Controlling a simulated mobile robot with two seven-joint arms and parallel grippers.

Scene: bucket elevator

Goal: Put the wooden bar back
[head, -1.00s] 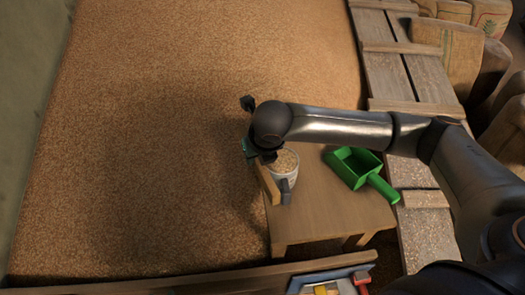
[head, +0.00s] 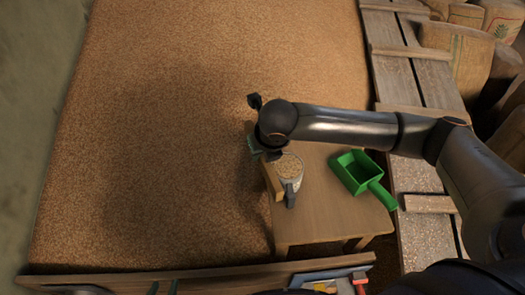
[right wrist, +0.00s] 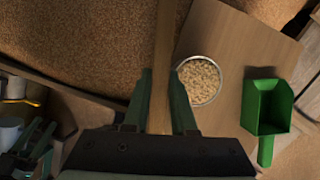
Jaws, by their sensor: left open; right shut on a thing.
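The wooden bar (head: 273,182) stands along the left edge of the small wooden table, beside a tin of grain. My right gripper (head: 262,150) is over the bar, partly hidden by its own wrist. In the right wrist view the bar (right wrist: 163,50) runs away between the two green fingers (right wrist: 160,100), which are shut on it. My left gripper (head: 164,287) only just shows at the lower left edge of the head view, its green fingertips apart and empty. It also shows in the right wrist view (right wrist: 35,145).
The tin of grain (head: 288,164) stands close right of the bar, with a dark grey piece at its front. A green scoop (head: 349,170) lies on the table (head: 320,215). A large bed of grain (head: 170,130) fills the left. A plank walkway (head: 415,75) and sacks (head: 455,60) are right.

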